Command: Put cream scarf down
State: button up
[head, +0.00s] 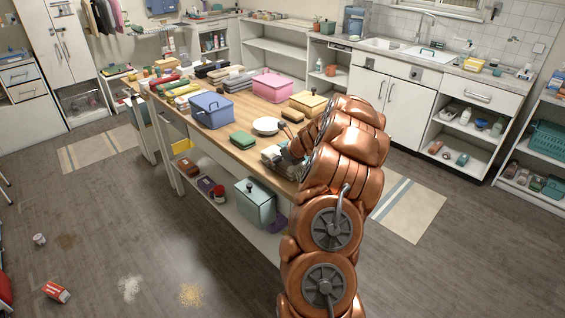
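My copper-coloured arm reaches over the near right end of the wooden table (240,135). My gripper (287,155) is low over the tabletop there, mostly hidden behind my own arm. Pale grey-white folded cloth (270,156) lies at that table end, right beside or under my gripper. I cannot tell whether this is the cream scarf, or whether my gripper touches or holds it. No other thing is clearly a cream scarf. The finger opening is too small and covered to judge.
A white plate (266,126), a green block (243,139), a blue lidded box (211,110) and a pink box (273,86) stand on the table. Folded cloths fill its far left. A grey-green container (255,203) stands on the lower shelf. Floor at front left is mostly open.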

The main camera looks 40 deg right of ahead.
jog(key=c, duration=1)
jog(key=shift+r, duration=0.1)
